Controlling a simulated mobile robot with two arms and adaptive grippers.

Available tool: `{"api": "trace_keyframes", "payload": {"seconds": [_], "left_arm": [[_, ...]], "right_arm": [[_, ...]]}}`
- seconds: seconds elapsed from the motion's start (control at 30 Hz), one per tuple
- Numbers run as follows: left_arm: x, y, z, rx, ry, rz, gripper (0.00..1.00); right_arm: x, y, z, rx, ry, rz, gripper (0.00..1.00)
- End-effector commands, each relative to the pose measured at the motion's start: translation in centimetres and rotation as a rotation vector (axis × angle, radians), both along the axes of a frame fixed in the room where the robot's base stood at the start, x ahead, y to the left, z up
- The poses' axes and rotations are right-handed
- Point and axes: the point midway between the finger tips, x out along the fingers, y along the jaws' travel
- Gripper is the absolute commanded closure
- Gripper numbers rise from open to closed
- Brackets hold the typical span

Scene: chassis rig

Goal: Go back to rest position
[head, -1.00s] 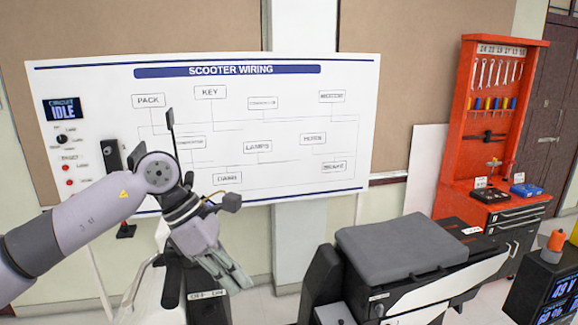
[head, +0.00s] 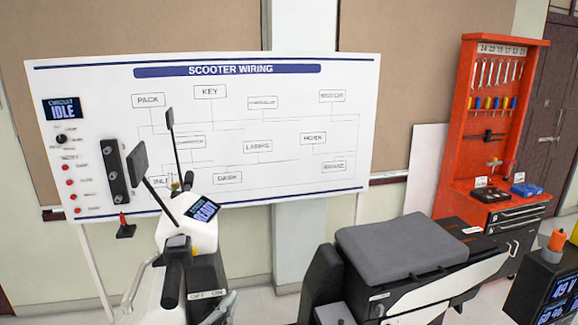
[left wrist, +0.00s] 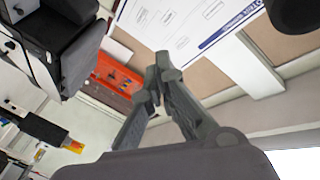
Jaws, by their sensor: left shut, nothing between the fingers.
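My left gripper (left wrist: 159,76) shows in the left wrist view. Its two grey fingers meet at the tips, shut with nothing between them. It does not show in the head view now. My right gripper is in neither view. The scooter's white front (head: 192,222) stands at lower left in the head view, with a small blue display, black handlebar parts and two mirrors. Its grey seat (head: 400,248) is at lower centre right.
The wiring board (head: 290,150) stands behind the scooter. An orange tool rack (head: 455,150) with a tool cabinet is at the right. Black battery units (head: 530,290) sit at lower right. The space above the scooter is clear in the head view.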

Motion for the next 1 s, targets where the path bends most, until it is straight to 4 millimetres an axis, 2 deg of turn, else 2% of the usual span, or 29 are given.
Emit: {"api": "trace_keyframes", "payload": {"seconds": [0.03,0.1,0.2,0.3,0.5,0.7,1.0], "left_arm": [[-1.6,1.5,-3.4,-0.054,0.135,0.055,1.00],[-4.2,3.4,-7.7,-0.122,0.316,0.130,1.00],[-8.7,5.5,-12.9,-0.199,0.554,0.226,1.00],[-13.1,6.8,-16.5,-0.250,0.741,0.301,1.00],[-20.8,8.1,-20.6,-0.315,1.019,0.408,1.00],[-27.7,8.8,-22.6,-0.353,1.243,0.494,1.00],[-25.9,8.5,-33.0,-0.337,1.270,0.496,1.00]], "right_arm": [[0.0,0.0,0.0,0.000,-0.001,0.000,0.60],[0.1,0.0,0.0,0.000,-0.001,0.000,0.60],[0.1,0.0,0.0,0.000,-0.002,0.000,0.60],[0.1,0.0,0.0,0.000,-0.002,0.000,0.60],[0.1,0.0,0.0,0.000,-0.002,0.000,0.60],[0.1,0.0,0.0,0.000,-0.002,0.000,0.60],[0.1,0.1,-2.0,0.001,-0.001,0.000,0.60]]}}
